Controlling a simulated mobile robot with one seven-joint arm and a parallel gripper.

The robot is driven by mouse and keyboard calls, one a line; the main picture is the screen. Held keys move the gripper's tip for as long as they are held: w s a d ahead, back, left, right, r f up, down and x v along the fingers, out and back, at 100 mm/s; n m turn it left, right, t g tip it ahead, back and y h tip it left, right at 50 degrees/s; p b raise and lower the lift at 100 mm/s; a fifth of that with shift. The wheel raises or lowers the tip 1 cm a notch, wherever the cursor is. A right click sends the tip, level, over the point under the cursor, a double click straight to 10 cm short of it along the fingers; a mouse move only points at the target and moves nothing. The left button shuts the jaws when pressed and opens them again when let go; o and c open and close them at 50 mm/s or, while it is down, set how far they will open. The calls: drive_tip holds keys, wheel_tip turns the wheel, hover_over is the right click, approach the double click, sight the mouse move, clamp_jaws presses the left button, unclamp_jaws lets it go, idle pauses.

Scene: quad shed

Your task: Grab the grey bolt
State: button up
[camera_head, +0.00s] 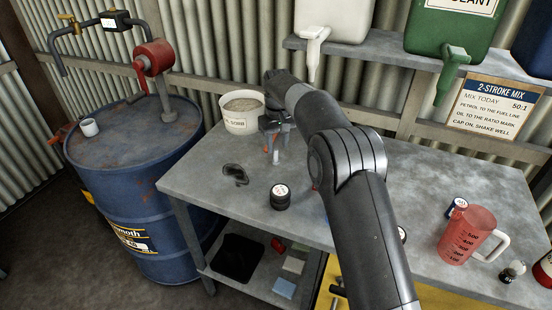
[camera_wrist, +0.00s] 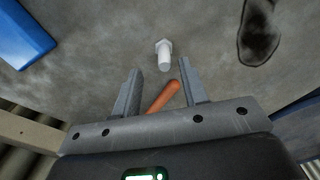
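The pale grey bolt (camera_wrist: 164,55) lies on the grey bench top in the wrist view, its wider hex head toward the top of the picture. It lies just beyond my gripper's fingertips, roughly in line with the gap between them. My gripper (camera_wrist: 158,76) is open, its two fingers apart and not touching the bolt. An orange-red rod-shaped thing (camera_wrist: 163,97) shows between the fingers, and I cannot tell its height. In the head view my gripper (camera_head: 271,150) points down over the back of the bench, and I cannot make out the bolt there.
A white tub (camera_head: 241,124) stands left of my gripper. A dark loop-shaped thing (camera_head: 236,174) and a black round container (camera_head: 280,203) lie nearer on the bench (camera_head: 330,232). A red measuring jug (camera_head: 467,240) stands at right. A blue drum (camera_head: 128,148) stands left of the bench.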

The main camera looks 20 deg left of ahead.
sight(276, 150)
drive_tip(key=f, duration=0.4)
drive_tip(key=shift+s+a+f, duration=0.1)
drive_tip(key=shift+s+f, duration=0.2)
clamp_jaws()
